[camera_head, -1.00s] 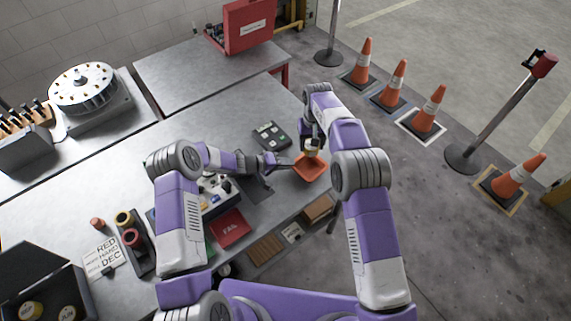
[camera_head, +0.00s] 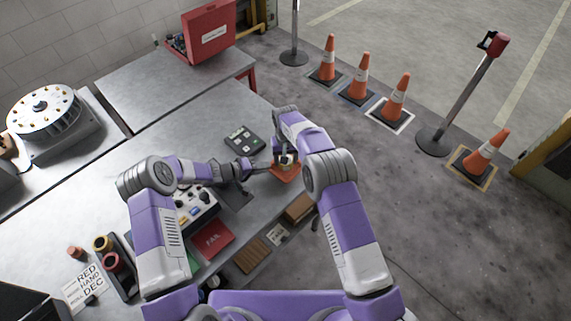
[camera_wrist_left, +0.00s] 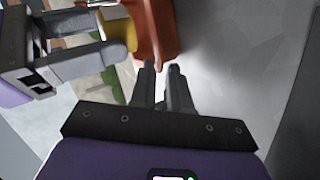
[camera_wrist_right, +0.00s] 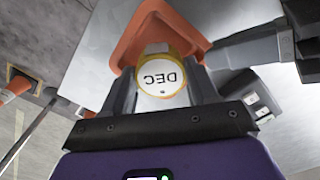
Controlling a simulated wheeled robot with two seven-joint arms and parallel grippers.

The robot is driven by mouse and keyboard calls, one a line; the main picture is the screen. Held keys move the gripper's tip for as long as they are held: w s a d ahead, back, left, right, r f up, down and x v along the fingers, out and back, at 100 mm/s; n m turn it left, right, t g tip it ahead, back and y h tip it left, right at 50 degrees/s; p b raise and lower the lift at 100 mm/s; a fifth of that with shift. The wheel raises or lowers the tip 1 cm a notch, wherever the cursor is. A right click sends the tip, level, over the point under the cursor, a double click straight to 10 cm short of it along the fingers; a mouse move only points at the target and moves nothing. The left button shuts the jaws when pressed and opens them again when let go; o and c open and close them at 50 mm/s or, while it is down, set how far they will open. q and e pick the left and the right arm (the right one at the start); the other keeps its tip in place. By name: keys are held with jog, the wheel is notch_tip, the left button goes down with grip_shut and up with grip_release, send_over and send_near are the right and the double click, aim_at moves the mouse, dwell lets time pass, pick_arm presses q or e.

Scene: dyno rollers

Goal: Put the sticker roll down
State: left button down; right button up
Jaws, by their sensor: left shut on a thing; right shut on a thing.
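The sticker roll (camera_wrist_right: 162,77) has a white face reading DEC and a yellow rim. My right gripper (camera_wrist_right: 160,92) is shut on it. An orange tray (camera_wrist_right: 147,28) lies right behind and below the roll; whether they touch is unclear. In the head view the roll (camera_head: 287,160) is at or just above the tray (camera_head: 285,175), near the table's front right corner. My left gripper (camera_wrist_left: 160,70) is shut on the tray's edge (camera_wrist_left: 158,40). In the head view my left gripper (camera_head: 264,168) comes from the left, and my right gripper (camera_head: 285,152) from above.
A dark keypad box (camera_head: 243,140) lies behind the tray on the grey table (camera_head: 190,130). A control box (camera_head: 195,208), a red FAIL bin (camera_head: 212,239) and a holder with rolls (camera_head: 115,263) are to the left. Cones (camera_head: 396,98) stand on the floor at right.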

pick_arm(q)
jog(key=shift+a+f, duration=0.1)
jog(key=shift+f, duration=0.05)
pick_arm(e)
jog(key=shift+f, duration=1.75)
jog(key=shift+f, duration=0.1)
jog(key=o, duration=0.7)
pick_arm(q)
jog(key=shift+s, duration=0.1)
pick_arm(e)
notch_tip(320, 180, up, 12)
jog(key=shift+r, duration=0.1)
